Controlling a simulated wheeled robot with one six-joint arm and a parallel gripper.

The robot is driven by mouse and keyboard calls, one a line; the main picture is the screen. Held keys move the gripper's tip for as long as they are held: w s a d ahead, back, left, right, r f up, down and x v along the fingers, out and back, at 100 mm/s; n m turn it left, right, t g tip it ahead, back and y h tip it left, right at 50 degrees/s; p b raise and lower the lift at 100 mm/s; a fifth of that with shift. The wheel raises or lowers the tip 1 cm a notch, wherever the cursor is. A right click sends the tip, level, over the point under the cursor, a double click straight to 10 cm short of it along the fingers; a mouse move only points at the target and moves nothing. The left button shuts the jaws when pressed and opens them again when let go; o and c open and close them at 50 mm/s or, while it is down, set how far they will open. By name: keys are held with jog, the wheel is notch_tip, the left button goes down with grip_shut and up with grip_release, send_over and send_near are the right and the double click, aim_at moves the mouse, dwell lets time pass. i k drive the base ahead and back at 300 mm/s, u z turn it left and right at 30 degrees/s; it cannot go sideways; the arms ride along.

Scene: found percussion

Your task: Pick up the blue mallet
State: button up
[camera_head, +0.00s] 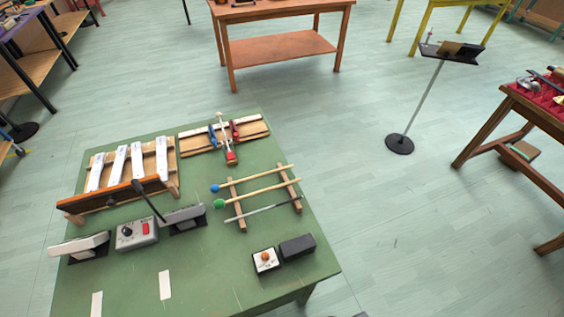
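The blue mallet (252,178) lies on the green table (200,285) in the head view. It has a round blue head at its left end and a thin pale wooden stick running up to the right. It rests across two short wooden rails (235,190). A green-headed mallet (258,191) lies beside it, nearer the front, roughly parallel. A thin grey rod (262,209) lies across the rails in front of that. My gripper is not in view.
Left of the mallets stand a wooden frame with white bars (135,160) and a grey box with a red button (136,233). A wooden board with red and blue parts (222,135) lies behind. A small white box (266,260) sits in front. A black stand (400,143) is on the floor right.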

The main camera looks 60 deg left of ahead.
aim_at(214, 189)
jog(key=i, duration=1.9)
jog(key=z, duration=2.9)
jog(key=k, duration=1.65)
jog(key=z, duration=2.65)
